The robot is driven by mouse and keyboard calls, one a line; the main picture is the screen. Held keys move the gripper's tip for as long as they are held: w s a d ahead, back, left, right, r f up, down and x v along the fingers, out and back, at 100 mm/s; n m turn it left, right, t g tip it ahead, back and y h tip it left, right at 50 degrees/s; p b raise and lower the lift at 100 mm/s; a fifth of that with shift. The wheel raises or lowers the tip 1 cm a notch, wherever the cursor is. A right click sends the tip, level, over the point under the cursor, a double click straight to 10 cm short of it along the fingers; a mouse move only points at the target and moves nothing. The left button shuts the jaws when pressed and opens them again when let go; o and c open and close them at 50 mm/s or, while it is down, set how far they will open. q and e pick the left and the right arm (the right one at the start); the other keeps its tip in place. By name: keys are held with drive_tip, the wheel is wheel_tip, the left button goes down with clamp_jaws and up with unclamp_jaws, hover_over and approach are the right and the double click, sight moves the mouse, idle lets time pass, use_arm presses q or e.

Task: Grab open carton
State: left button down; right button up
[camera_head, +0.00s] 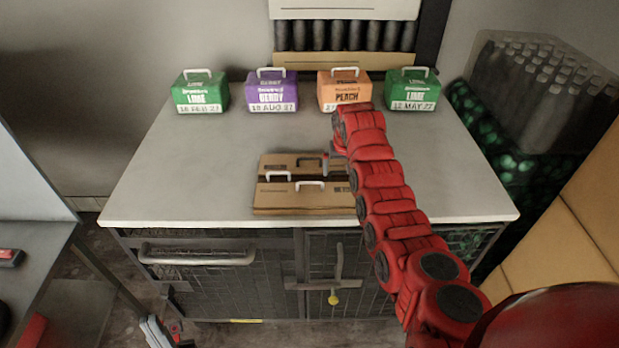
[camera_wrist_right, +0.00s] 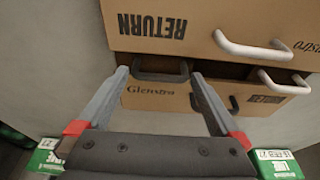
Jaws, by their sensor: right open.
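The open brown carton (camera_head: 300,197) lies on the grey-white counter. Two brown panels show with a dark gap between them and pale handles. In the right wrist view the carton (camera_wrist_right: 215,40) shows upside-down "RETURN" lettering, two white handles (camera_wrist_right: 250,46) and a panel marked "Glenstra" with dark handles (camera_wrist_right: 160,75). My right gripper (camera_wrist_right: 160,70) is open, with its fingers either side of one dark handle; contact cannot be told. In the head view my right gripper (camera_head: 327,163) is at the carton's right end, partly hidden by its arm. My left gripper (camera_head: 158,332) is low at the bottom left, away from the carton.
Along the counter's back stand a green lime carton (camera_head: 201,92), a purple berry carton (camera_head: 271,92), an orange peach carton (camera_head: 343,88) and another green lime carton (camera_head: 412,90). The counter's left part (camera_head: 185,165) is clear. A clear bin (camera_head: 540,90) stands at the right.

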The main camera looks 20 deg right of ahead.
drive_tip(key=shift+f, duration=0.2)
drive_tip(key=c, duration=1.6)
drive_tip(key=shift+r, duration=0.15)
